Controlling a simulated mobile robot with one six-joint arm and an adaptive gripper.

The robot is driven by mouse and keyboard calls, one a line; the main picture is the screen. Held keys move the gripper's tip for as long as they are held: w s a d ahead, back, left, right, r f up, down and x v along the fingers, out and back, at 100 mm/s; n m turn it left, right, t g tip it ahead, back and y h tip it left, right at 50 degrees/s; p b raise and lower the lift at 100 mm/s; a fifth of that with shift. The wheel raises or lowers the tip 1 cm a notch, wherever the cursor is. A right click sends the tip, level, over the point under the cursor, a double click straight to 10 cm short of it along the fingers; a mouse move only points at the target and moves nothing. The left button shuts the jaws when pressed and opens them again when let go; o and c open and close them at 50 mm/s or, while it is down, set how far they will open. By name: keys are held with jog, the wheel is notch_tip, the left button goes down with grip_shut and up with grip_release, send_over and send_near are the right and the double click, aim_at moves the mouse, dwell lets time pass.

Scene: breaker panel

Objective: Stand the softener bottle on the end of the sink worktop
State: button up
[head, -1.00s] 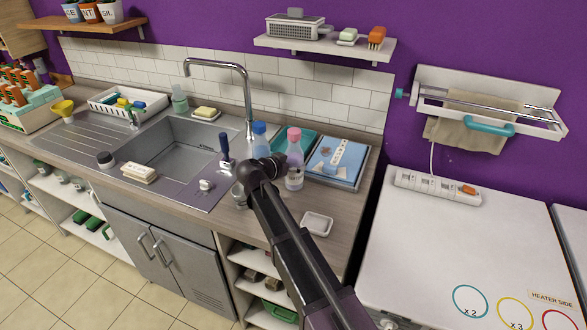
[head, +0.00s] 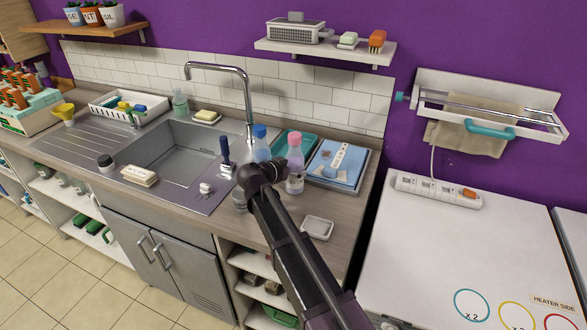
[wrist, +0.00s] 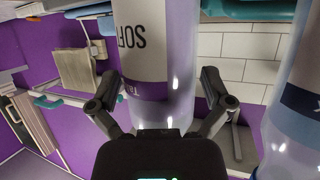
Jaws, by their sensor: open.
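The softener bottle (head: 295,166) has a pink cap and a clear lavender body. It stands upright on the worktop (head: 340,237), right of the sink. In the wrist view the bottle (wrist: 150,60) is upside down, with an upturned "SOFT…" label. My gripper (head: 274,168) is open, close to the bottle from the near left. In the wrist view its fingers (wrist: 158,88) lie on both sides of the bottle; I cannot tell if they touch it. A blue-capped bottle (head: 260,143) stands just left of it, and shows large at the right of the wrist view (wrist: 296,115).
A blue tray item (head: 338,165) lies right of the bottle, a teal tray (head: 307,141) behind. A white dish (head: 317,228) lies near the front edge. The sink (head: 180,155), tall tap (head: 247,90) and a blue-handled brush (head: 225,150) are left. A white appliance top (head: 450,250) is right.

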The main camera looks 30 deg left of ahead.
jog(key=shift+r, duration=0.2)
jog(key=p+v, duration=0.4)
jog(key=v, duration=0.8)
jog(key=shift+p, duration=0.4)
jog(key=shift+f, duration=0.1)
